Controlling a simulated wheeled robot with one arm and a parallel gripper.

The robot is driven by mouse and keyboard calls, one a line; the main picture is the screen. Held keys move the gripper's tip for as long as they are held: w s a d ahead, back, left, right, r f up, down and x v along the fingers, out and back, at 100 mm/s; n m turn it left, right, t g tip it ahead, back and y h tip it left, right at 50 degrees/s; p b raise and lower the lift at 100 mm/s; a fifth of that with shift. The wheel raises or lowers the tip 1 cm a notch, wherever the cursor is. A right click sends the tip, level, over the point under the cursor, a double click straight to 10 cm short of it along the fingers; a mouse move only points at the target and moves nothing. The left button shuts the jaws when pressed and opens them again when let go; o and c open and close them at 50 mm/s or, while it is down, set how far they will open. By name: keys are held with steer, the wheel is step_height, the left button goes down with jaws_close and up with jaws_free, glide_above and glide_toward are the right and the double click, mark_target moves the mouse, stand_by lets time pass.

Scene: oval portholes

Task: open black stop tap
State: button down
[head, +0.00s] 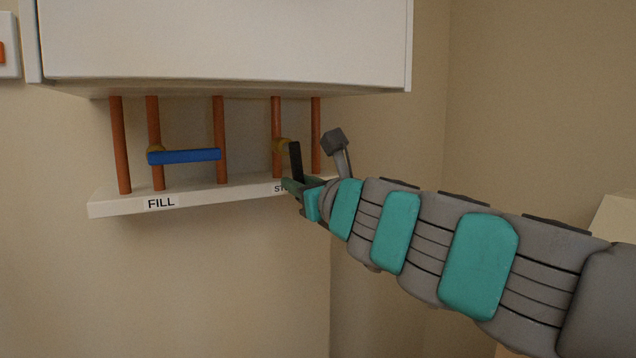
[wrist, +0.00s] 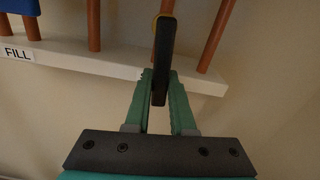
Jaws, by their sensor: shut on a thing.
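The black stop tap (head: 295,160) is a dark lever on a brass fitting on a copper pipe, under the white cabinet. In the head view it hangs down, slightly tilted, across the pipe's right side. In the wrist view the black lever (wrist: 163,55) stands nearly upright in the picture, with its lower end between the green fingers. My gripper (head: 290,184) is shut on that end; it also shows in the wrist view (wrist: 160,88). The label below the tap is partly hidden by my gripper.
A blue lever (head: 185,156) lies sideways on another pipe, above the FILL label (head: 160,203). Several copper pipes (head: 220,140) run between the white cabinet (head: 220,40) and the white shelf (head: 110,207). One pipe (head: 316,135) stands close to the right of the black tap.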

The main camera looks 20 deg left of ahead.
steer(key=shift+s+a+m, duration=0.25)
steer(key=shift+s+m, duration=0.05)
steer(key=shift+m, duration=0.3)
steer(key=shift+r, duration=0.1)
steer(key=c, duration=0.8)
jaws_free()
steer(key=shift+a, duration=0.1)
steer(key=shift+o, duration=0.2)
steer(key=v, duration=0.7)
steer(key=shift+s+d, duration=0.25)
steer(key=shift+d, duration=0.1)
